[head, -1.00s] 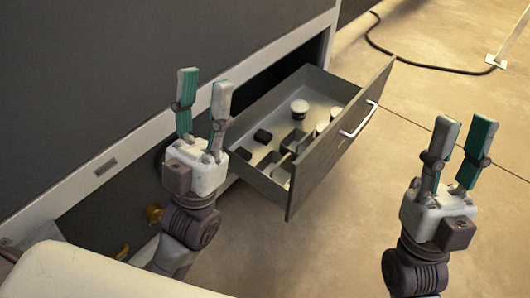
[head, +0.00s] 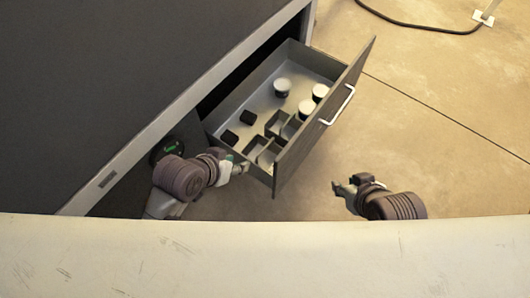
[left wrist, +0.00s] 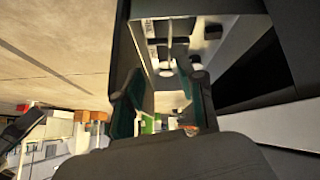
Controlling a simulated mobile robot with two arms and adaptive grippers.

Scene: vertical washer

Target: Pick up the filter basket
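An open drawer (head: 252,92) holds several round dark containers with white tops (head: 282,86), small black blocks (head: 229,137) and square open-topped holders (head: 274,123). I cannot tell which of these, if any, is the filter basket. My left gripper (head: 238,166) points toward the drawer's near corner in the head view. In the left wrist view the left gripper (left wrist: 164,98) is open and empty, its teal pads apart, with the drawer showing beyond. My right gripper (head: 343,190) is beyond the drawer front, over the floor, small and partly hidden by its wrist.
The drawer front with its white handle (head: 337,105) stands out from the dark cabinet (head: 100,70). The floor (head: 430,110) to the right is clear; a black cable lies further back.

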